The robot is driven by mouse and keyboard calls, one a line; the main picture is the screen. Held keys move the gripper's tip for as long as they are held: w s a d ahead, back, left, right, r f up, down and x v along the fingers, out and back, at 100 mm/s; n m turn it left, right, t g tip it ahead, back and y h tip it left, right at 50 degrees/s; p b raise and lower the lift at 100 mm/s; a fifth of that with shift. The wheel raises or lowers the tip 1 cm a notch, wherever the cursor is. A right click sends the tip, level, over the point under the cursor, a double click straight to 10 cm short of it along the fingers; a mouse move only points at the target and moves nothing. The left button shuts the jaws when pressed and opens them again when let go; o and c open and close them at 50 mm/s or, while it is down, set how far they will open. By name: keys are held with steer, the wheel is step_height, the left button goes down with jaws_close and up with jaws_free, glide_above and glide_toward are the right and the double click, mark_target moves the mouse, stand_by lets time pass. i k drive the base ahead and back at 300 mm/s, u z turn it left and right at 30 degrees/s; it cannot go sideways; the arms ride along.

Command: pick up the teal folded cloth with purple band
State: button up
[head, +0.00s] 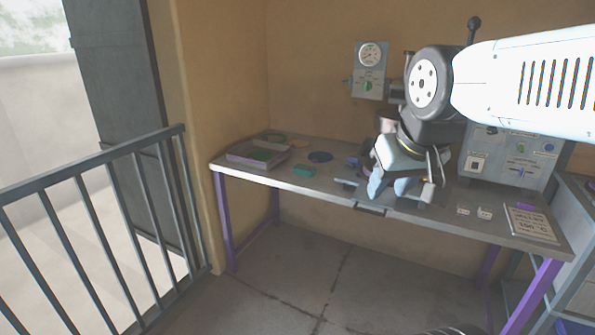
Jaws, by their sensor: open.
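The small teal folded cloth (303,171) lies on the grey worktable (330,186), left of the table's middle and near its front edge. Its purple band is too small to make out clearly. My gripper (388,191) points down over the middle of the table, to the right of the cloth and apart from it. Its pale fingers are open, and I see nothing held between them. My arm comes in from the upper right and hides part of the table and the equipment behind it.
A tray with a green inside (235,158) stands left of the cloth. A dark blue round item (320,157) lies just behind it. A railing (95,165) runs at left.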

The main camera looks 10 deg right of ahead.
mark_target(299, 169)
steer(key=i, duration=1.65)
